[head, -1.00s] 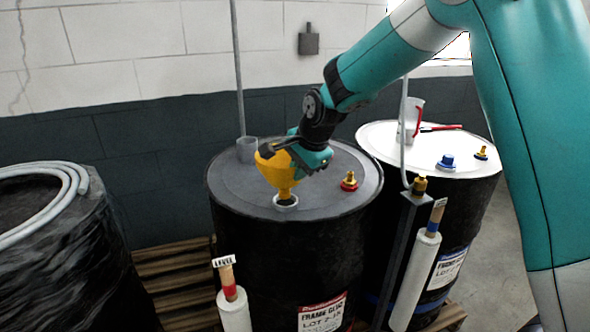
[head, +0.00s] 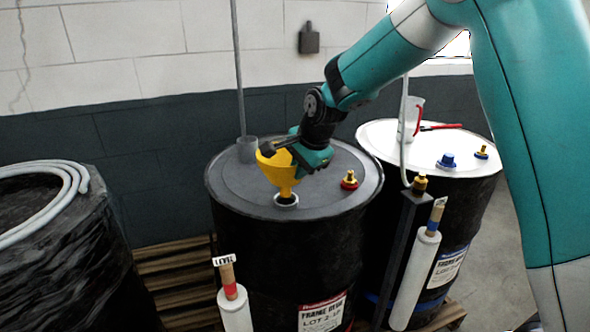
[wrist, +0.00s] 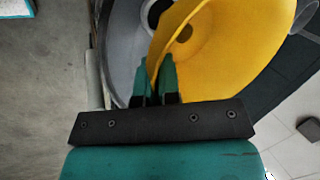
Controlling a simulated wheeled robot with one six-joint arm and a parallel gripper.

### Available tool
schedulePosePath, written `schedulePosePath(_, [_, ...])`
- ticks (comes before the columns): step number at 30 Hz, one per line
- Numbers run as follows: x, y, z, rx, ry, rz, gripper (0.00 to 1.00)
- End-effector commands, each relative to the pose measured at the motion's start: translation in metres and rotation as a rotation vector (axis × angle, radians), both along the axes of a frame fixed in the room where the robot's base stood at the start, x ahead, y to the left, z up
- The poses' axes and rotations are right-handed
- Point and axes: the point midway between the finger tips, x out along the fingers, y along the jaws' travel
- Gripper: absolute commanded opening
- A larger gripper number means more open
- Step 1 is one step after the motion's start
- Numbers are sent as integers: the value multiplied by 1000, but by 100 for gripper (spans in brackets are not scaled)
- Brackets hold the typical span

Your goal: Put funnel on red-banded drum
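The yellow funnel (head: 281,171) stands nearly upright at the open hole (head: 286,200) in the lid of the middle black drum. Its spout points down at this hole; whether it is fully seated I cannot tell. The middle drum (head: 270,245) has a label (head: 321,312) with a red band. My gripper (head: 297,148) is at the funnel's upper right side. In the wrist view my fingers (wrist: 154,80) are close together with the rim of the funnel (wrist: 205,45) between them, shut on it. The spout's lower end is hidden there.
A red-based brass fitting (head: 349,180) and a grey cup (head: 247,149) are on the middle drum's lid. A white-topped drum (head: 392,139) with a blue cap (head: 446,160) and jug (head: 410,118) stands right. A wrapped drum (head: 70,255) with hose stands left.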

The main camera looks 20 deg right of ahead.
Motion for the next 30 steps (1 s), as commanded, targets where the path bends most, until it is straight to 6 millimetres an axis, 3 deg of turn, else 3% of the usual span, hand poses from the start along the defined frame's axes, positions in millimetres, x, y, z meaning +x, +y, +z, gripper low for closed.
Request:
schedulePosePath(15, [0,0,-1,0,0,0,0])
schedulePosePath(30, [0,0,-16,0,0,0,0])
